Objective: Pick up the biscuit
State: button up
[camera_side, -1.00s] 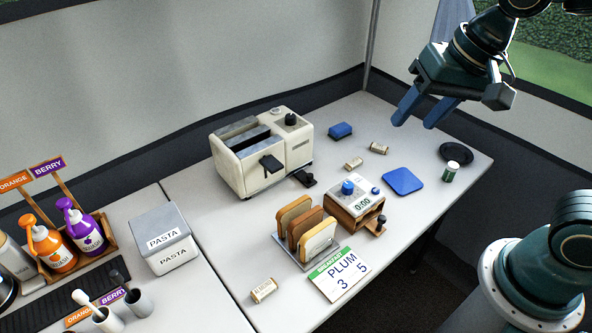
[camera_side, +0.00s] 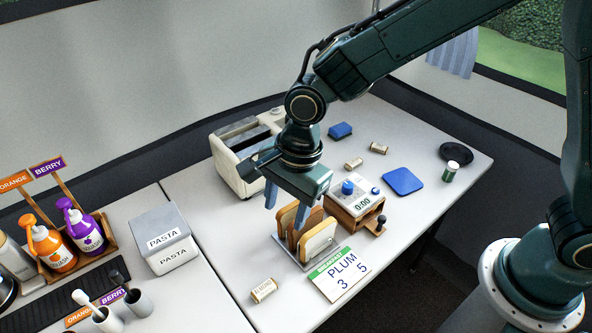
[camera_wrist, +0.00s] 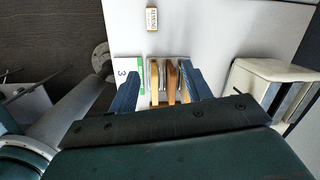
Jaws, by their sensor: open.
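No thing bears a label that I can read as biscuit. A rack (camera_side: 283,246) holds several upright bread-like or biscuit-like slices; I cannot tell which is the biscuit. The front slice (camera_side: 319,238) is pale with a tan edge, and a browner slice (camera_side: 304,228) stands behind it. My gripper (camera_side: 287,208) points down over the rack, open, its blue fingers spread and holding nothing. In the wrist view my gripper (camera_wrist: 162,70) has a finger on either side of the row of slices (camera_wrist: 172,80). The lower slices are hidden by the gripper body there.
A cream toaster (camera_side: 228,165) stands close behind my gripper. A small labelled roll (camera_side: 263,290) lies front left. A blue mat (camera_side: 403,181) and black plate (camera_side: 456,153) lie right.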

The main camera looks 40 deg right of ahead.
jog(key=a+f+m, duration=0.2)
jog(key=a+f, duration=0.2)
jog(key=f, duration=0.1)
jog(key=shift+s+a+f+m+g, duration=0.3)
jog(key=shift+s+a+f+g, duration=0.05)
jog(key=shift+f+g, duration=0.05)
jog(key=shift+f, duration=0.15)
send_over(264, 288)
jog(key=d, duration=0.1)
jog(key=shift+s+f, duration=0.1)
jog(key=shift+f, duration=4)
jog(key=shift+f, duration=0.1)
jog(key=shift+a+f, duration=0.2)
jog(key=shift+f, duration=1.05)
jog(key=shift+a+f, duration=0.2)
jog(key=shift+f, duration=1)
jog(key=c, duration=1.1)
